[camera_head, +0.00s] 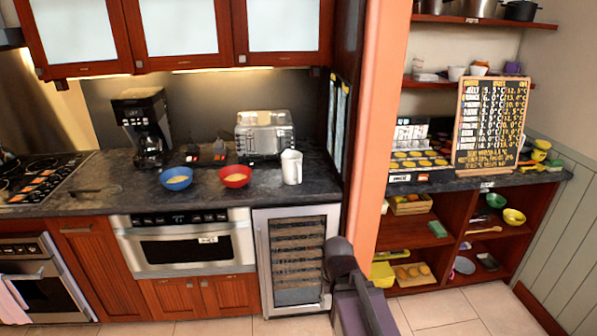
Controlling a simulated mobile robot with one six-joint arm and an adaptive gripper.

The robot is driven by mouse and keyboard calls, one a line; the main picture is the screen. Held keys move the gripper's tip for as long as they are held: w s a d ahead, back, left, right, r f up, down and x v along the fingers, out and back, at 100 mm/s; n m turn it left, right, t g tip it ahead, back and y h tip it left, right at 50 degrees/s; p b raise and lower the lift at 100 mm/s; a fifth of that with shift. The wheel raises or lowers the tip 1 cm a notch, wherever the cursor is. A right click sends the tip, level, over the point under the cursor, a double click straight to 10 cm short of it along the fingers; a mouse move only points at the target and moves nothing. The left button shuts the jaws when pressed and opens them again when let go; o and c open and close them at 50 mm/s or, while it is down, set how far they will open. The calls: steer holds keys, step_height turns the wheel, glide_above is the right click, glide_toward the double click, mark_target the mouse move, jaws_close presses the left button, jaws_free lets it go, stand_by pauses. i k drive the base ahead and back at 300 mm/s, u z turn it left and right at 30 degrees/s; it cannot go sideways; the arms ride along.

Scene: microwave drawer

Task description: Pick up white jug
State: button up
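The white jug (291,167) stands upright on the dark countertop, right of the red bowl and in front of the toaster's right side. Nothing touches it. Part of my arm shows at the bottom middle of the view, in front of the wine cooler's right edge. My gripper's fingers cannot be made out, so its state does not show.
A red bowl (236,176) and a blue bowl (176,178) stand left of the jug. A toaster (264,134) and a coffee maker (143,128) stand behind. An orange-pink pillar (378,130) rises to the right. The counter front right of the jug is clear.

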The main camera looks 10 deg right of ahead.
mark_target(293, 170)
steer(key=u, duration=0.05)
steer(key=i, duration=1)
steer(key=z, duration=0.05)
